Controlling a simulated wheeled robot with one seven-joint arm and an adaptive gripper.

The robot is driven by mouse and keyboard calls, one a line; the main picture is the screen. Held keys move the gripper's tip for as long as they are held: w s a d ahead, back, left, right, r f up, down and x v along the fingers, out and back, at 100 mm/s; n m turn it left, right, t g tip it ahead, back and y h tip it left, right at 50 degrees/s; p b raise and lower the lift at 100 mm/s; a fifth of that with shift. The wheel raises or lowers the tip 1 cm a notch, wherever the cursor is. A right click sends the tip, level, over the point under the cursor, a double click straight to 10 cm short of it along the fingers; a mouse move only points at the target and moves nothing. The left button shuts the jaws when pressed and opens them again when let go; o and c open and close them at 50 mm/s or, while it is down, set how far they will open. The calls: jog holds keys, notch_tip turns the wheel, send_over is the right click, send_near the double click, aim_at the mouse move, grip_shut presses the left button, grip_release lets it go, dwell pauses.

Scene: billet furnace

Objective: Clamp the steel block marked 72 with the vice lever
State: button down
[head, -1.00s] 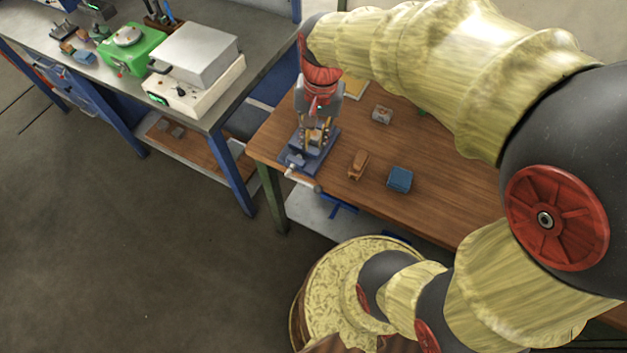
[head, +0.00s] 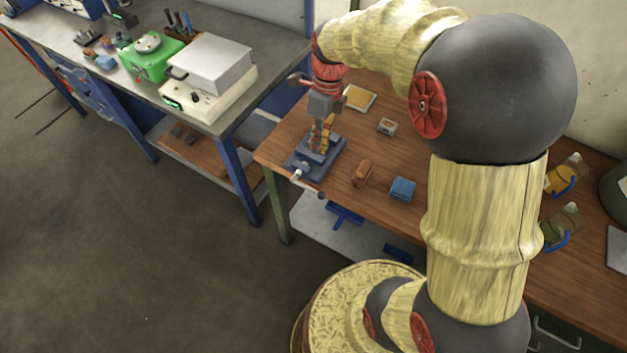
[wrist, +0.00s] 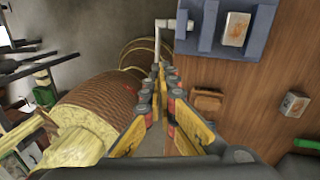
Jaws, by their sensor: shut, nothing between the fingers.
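The blue vice (head: 331,150) stands at the left end of the wooden table; it also shows at the top of the wrist view (wrist: 209,40). A steel block (wrist: 236,28) with a brownish mark sits between its jaws; I cannot read a number on it. The vice lever (head: 308,186) sticks out at the front left of the vice, and its pale crank shows in the wrist view (wrist: 168,24). My gripper (wrist: 163,72) is shut and empty. In the head view it points down over the vice, hiding part of it.
A brown block (head: 362,173), a blue block (head: 402,189) and a small grey block (head: 387,127) lie right of the vice. A grey bench (head: 255,85) with a white device (head: 209,75) stands left. Bottles are at the right.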

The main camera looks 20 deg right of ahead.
aim_at(308, 188)
jog(key=shift+m, duration=0.5)
jog(key=f+b, duration=0.1)
jog(key=f, duration=0.3)
jog(key=s+a+f+b, duration=0.1)
jog(key=f, duration=0.4)
jog(key=a+f+b, duration=0.1)
jog(key=f, duration=0.3)
jog(key=shift+s+a+f+b, duration=0.1)
jog(key=shift+s+f+b, duration=0.2)
jog(key=shift+s+f, duration=0.1)
jog(key=shift+f, duration=0.2)
